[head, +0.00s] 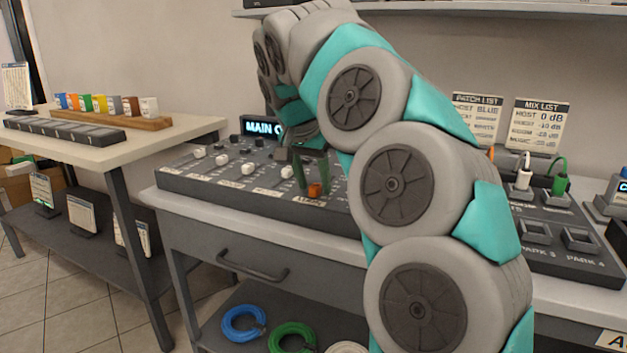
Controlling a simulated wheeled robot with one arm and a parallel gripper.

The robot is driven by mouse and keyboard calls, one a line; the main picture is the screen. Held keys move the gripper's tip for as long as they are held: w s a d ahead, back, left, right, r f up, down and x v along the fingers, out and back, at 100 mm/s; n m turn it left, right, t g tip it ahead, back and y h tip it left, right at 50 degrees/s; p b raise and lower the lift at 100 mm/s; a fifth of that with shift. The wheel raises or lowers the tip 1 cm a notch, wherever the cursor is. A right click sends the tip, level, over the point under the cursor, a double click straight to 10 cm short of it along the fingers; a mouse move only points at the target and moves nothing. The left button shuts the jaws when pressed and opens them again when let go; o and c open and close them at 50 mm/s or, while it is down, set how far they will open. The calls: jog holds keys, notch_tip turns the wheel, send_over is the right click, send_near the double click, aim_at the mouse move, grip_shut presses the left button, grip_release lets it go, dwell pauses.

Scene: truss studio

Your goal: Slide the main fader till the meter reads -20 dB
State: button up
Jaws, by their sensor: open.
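The mixing console (215,187) lies on the desk, with a row of white fader caps on it. An orange fader cap (315,190) sits near its front edge, right of the white caps, and looks like the main fader. My gripper (308,178) points down over the console, its green fingers open just behind and around the orange cap; I cannot tell whether they touch it. The meter display (262,129) stands behind the console. It shows "MAIN" and the start of another character; my arm hides the rest, so its reading is not visible.
My arm hides the console's right part. A patch panel (545,225) with plugs lies at the right. A side table (180,128) with several coloured blocks stands at the left. A drawer handle (252,268) sticks out below the console.

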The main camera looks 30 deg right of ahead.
grip_shut()
dwell(1.3)
